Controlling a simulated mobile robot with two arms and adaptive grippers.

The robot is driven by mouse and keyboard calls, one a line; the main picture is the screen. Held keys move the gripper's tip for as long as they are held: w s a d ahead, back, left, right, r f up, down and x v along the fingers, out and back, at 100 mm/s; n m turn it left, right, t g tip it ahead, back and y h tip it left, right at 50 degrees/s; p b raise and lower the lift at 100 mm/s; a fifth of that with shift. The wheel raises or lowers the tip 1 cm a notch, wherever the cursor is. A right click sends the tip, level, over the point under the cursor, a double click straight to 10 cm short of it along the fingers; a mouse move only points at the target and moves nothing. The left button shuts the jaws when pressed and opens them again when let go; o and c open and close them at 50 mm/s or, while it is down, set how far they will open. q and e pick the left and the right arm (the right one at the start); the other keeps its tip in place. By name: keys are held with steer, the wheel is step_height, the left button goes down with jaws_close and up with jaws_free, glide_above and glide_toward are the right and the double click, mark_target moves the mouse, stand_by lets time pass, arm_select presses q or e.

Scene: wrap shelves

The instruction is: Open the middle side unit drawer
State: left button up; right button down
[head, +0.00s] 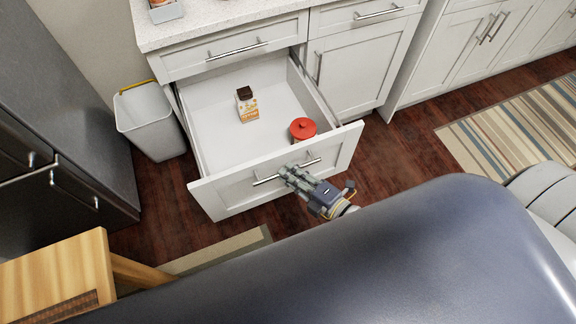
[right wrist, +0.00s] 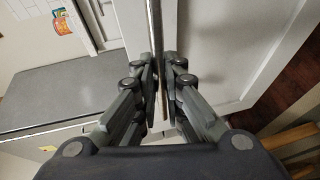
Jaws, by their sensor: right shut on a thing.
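The middle side unit drawer (head: 222,196) is pulled far out below a shut top drawer (head: 208,60). My right gripper (head: 288,174) is at the bar handle (head: 266,180) on its white front panel. In the right wrist view the fingers (right wrist: 160,68) are shut on the handle (right wrist: 154,28), which runs upright between them. Inside the open drawer a small carton with a dark top (head: 248,106) stands toward the back, and a red lidded pot (head: 303,127) sits near the front right. My left gripper is out of view.
A white bin (head: 150,118) stands left of the drawer. A dark cabinet (head: 50,110) fills the far left. A wooden piece of furniture (head: 60,265) is at the lower left. Wood floor (head: 400,142) and a striped rug (head: 515,115) lie to the right.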

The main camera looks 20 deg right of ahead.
steer(key=shift+s, duration=0.65)
steer(key=c, duration=1.7)
jaws_free()
steer(key=v, duration=1.2)
